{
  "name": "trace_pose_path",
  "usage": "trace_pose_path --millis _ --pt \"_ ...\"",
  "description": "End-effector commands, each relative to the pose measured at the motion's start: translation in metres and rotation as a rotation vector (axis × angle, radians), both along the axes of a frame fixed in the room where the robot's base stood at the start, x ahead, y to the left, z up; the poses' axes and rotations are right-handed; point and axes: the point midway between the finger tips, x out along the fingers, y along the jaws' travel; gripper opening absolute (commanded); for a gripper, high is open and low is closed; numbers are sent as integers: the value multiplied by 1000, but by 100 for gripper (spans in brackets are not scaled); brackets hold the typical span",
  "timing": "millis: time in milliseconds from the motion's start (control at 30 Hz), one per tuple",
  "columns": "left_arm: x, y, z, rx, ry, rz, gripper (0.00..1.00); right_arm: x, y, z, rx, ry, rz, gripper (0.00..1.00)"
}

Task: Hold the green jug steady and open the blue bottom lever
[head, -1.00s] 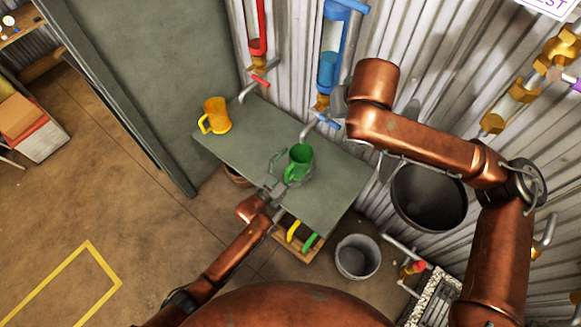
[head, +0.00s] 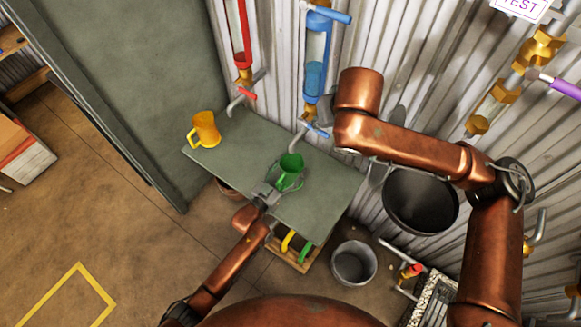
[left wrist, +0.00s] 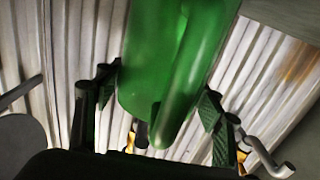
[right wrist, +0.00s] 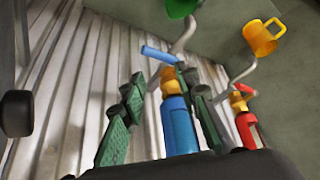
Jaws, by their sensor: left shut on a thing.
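The green jug (head: 291,163) stands on the grey-green bench under the spout of the blue pipe (head: 316,65). My left gripper (head: 280,182) is closed about the jug. In the left wrist view the jug (left wrist: 150,70) fills the space between the fingers, its handle toward the camera. The blue bottom lever (head: 316,129) is at the pipe's lower end, above the jug. It also shows in the right wrist view (right wrist: 160,55). My right gripper (right wrist: 160,115) is open and empty, with the blue pipe beyond its fingers. In the head view my right arm mostly hides it.
A yellow jug (head: 205,129) stands on the bench (head: 240,150) at left, near a red pipe (head: 242,40) with a red lever (head: 246,94). A blue top lever (head: 328,13) is higher up. A black bucket (head: 420,203) and a grey bucket (head: 354,264) are at right.

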Motion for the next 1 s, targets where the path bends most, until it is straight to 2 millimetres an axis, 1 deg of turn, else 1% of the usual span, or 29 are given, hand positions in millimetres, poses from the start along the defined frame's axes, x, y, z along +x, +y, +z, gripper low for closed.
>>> trace_pose_path --millis 33,167,267,333,433,567,600,700,800,1000 --pt "0 0 0 0 0 0 46 0 0 0 0 0 0 29" --pt "0 0 0 0 0 0 37 0 0 0 0 0 0 29" --pt "0 0 0 0 0 0 36 0 1 -1 -6 0 8 23" --pt "0 0 0 0 0 0 36 -2 6 -3 -31 1 39 18" --pt "0 0 0 0 0 0 36 -6 19 -13 -117 3 146 11" --pt "0 0 0 0 0 0 36 -16 44 -34 -320 9 389 2" --pt "0 0 0 0 0 0 36 -19 51 -42 -398 15 478 0" --pt "0 0 0 0 0 0 36 -28 68 -60 -601 30 705 0" --pt "0 0 0 0 0 0 36 -36 79 -75 -809 54 927 0" --pt "0 0 0 0 0 0 36 -44 89 -97 -1243 151 1338 0"
